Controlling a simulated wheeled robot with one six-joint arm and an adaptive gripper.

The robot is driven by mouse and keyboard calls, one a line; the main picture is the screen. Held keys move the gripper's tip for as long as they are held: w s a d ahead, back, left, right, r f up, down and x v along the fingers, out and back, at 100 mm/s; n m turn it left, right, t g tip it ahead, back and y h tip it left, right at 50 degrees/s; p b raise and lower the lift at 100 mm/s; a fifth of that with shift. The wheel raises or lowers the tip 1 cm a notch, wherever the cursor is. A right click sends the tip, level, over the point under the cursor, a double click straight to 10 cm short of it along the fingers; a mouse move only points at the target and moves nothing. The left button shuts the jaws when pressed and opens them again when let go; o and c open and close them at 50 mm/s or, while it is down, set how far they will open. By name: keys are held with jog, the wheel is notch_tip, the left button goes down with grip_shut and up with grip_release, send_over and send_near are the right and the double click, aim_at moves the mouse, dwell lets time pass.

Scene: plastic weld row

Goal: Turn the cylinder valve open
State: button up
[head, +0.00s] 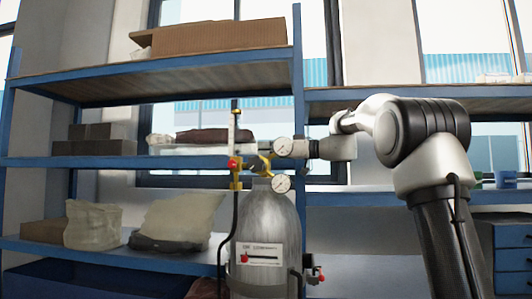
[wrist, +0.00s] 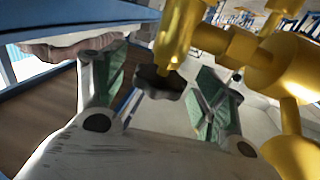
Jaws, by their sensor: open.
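The grey gas cylinder (head: 267,218) stands upright in the head view, with a white label on its front. A brass valve body (head: 264,164) with two round gauges sits on top. In the wrist view a dark, lobed valve knob (wrist: 160,83) hangs on a brass stem (wrist: 178,35), between the two fingers of my gripper (wrist: 162,72). The fingers have green pads and stand open, with a visible gap on both sides of the knob. In the head view my gripper reaches in from the right at valve height, its fingertips hidden around the gauge and brass parts.
Two gauges, upper (head: 284,147) and lower (head: 280,183), and a vertical brass fitting with a red knob (head: 233,163) crowd the valve. Large brass fittings (wrist: 280,70) lie close on the right in the wrist view. Blue shelving (head: 130,162) with boxes and bags stands behind.

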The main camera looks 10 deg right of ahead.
jog(key=shift+w+a, duration=0.25)
jog(key=shift+a, duration=0.15)
jog(key=c, duration=1)
jog(key=shift+c, duration=0.2)
jog(key=shift+n+g, duration=0.3)
jog(key=shift+g, duration=0.1)
jog(key=n+g+y, duration=0.2)
jog(key=n+g, duration=0.1)
jog(key=g, duration=0.1)
jog(key=shift+w+f+g, duration=0.1)
jog(key=shift+g, duration=0.3)
jog(key=shift+n+g+y, duration=0.5)
jog(key=shift+n+g, duration=1.3)
jog(key=shift+g, duration=0.7)
jog(key=shift+n+g, duration=0.4)
jog(key=shift+g, duration=0.2)
